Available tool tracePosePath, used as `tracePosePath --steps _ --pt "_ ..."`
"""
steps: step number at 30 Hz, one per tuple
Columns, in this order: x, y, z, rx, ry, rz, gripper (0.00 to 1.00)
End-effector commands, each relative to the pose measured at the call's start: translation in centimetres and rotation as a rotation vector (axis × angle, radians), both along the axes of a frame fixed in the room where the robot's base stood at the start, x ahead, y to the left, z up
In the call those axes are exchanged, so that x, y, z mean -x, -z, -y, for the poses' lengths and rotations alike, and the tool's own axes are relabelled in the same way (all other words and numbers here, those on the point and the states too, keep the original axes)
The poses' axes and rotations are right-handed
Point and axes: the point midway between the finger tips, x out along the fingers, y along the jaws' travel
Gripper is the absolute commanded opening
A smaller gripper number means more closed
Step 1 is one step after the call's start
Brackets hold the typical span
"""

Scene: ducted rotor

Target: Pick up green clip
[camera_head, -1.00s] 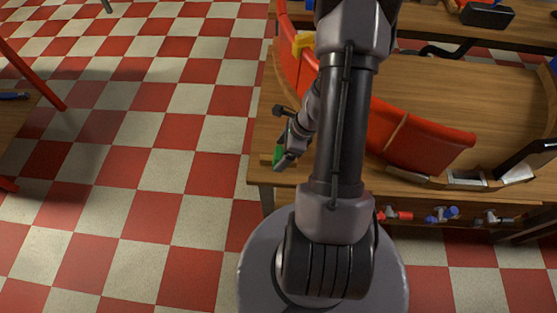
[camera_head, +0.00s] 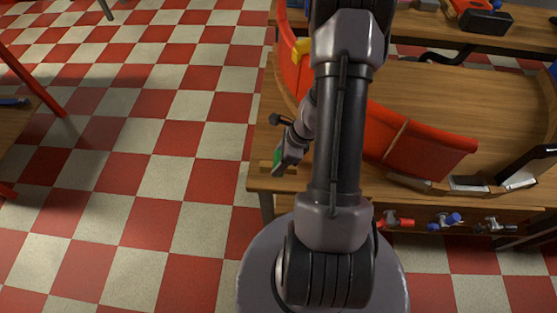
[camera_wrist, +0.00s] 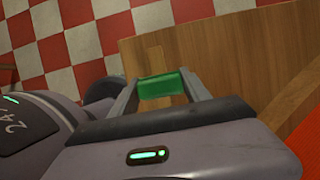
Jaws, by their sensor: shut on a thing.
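The green clip (camera_wrist: 161,86) sits between the two fingers of my gripper (camera_wrist: 160,90) in the wrist view, and the fingers are shut on it. In the head view a small part of the green clip (camera_head: 277,157) shows beside my gripper (camera_head: 279,163), near the left edge of the wooden table (camera_head: 460,95). My arm hides part of the table and of the red curved duct piece. I cannot tell for sure whether the clip is clear of the table top.
A red curved duct piece (camera_head: 420,148) stands on the table to the right of my gripper, with a yellow clip (camera_head: 301,47) on its far part. Red, blue and grey clamps (camera_head: 445,220) sit along the table's front. Checkered floor lies open at the left.

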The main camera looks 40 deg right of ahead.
Motion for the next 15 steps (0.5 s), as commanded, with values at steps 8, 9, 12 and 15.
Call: tracePosePath --steps 8,9,12,15 --pt "2.1 -3.0 1.0 -0.001 0.007 -0.001 0.16" --pt "2.8 -3.1 1.4 -0.001 0.006 -0.001 0.16" --pt "4.9 -3.4 2.5 -0.001 0.007 -0.001 0.16" --pt "7.1 -3.7 3.6 -0.002 0.008 0.000 0.16"
